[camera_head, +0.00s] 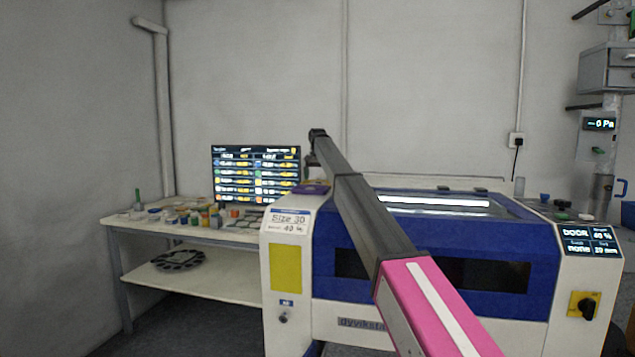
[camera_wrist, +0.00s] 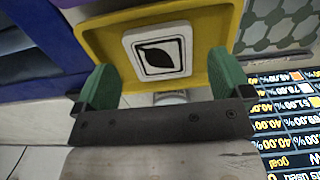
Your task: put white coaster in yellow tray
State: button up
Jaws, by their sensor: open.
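The yellow tray (camera_wrist: 209,35) fills the upper middle of the wrist view. The white coaster (camera_wrist: 158,50), a rounded square with a black leaf drawing in a black frame, lies flat inside the tray, away from its sides. My gripper (camera_wrist: 164,87) has its two green fingers wide apart, with nothing between their tips. The fingers reach over the near part of the tray, one on each side of the coaster, and do not touch the coaster. In the head view the coaster cannot be made out, and my arm hides much of that area.
A white and blue machine (camera_head: 440,251) stands in front, with a purple object (camera_head: 311,189) on its left top corner. A lit screen (camera_head: 256,175) stands behind a white table (camera_head: 180,232) with several small pots. A patterned grey-green surface (camera_wrist: 280,22) borders the tray.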

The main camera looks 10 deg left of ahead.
aim_at(317, 183)
notch_tip(317, 183, up, 10)
dwell(0.3)
jog(key=shift+f, duration=0.15)
dwell(1.1)
